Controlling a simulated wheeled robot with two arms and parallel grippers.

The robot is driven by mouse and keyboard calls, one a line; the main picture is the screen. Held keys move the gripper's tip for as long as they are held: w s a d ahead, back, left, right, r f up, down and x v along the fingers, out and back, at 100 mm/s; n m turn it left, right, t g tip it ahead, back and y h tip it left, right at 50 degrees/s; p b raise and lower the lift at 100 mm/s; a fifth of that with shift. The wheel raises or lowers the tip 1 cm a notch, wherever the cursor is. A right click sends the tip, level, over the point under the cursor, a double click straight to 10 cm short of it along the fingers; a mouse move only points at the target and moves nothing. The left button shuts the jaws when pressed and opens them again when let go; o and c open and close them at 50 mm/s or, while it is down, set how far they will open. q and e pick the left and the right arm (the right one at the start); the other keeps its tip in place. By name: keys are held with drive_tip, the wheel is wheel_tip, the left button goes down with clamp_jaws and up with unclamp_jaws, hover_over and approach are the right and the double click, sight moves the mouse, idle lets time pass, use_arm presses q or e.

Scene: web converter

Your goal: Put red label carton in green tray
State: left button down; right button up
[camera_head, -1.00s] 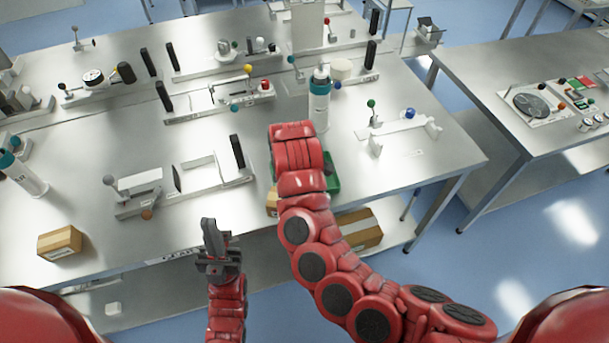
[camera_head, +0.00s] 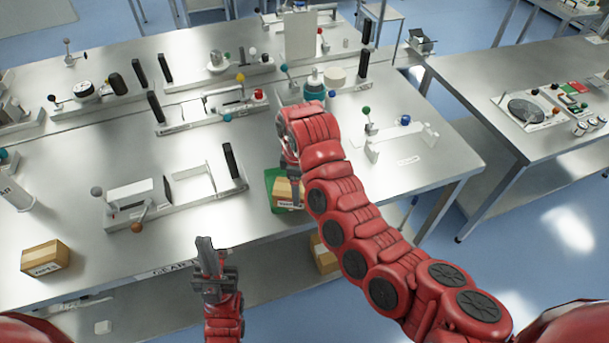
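A brown carton (camera_head: 286,189) with a pale label sits over the green tray (camera_head: 269,177) near the table's front edge. The label's colour is too small to tell. My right arm hides the tray's right side, so I cannot tell whether the carton rests fully inside. My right gripper (camera_head: 291,172) points down at the carton; the arm mostly hides its fingers, and I cannot tell whether it grips the carton. My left gripper (camera_head: 208,258) is in front of the table edge with nothing visible in it; its finger gap is unclear side-on.
Another brown carton (camera_head: 45,258) stands at the table's front left, and one (camera_head: 325,254) lies on the lower shelf. A white fixture (camera_head: 180,195) is left of the tray. A white bracket (camera_head: 405,140) is right.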

drive_tip(key=w, duration=0.2)
drive_tip(key=w+d+f, duration=0.1)
drive_tip(key=w, duration=0.4)
drive_tip(key=shift+d+f+b, duration=0.3)
drive_tip(key=shift+d+b, duration=0.1)
drive_tip(key=shift+w+f, duration=0.1)
drive_tip(key=shift+f, duration=1.25)
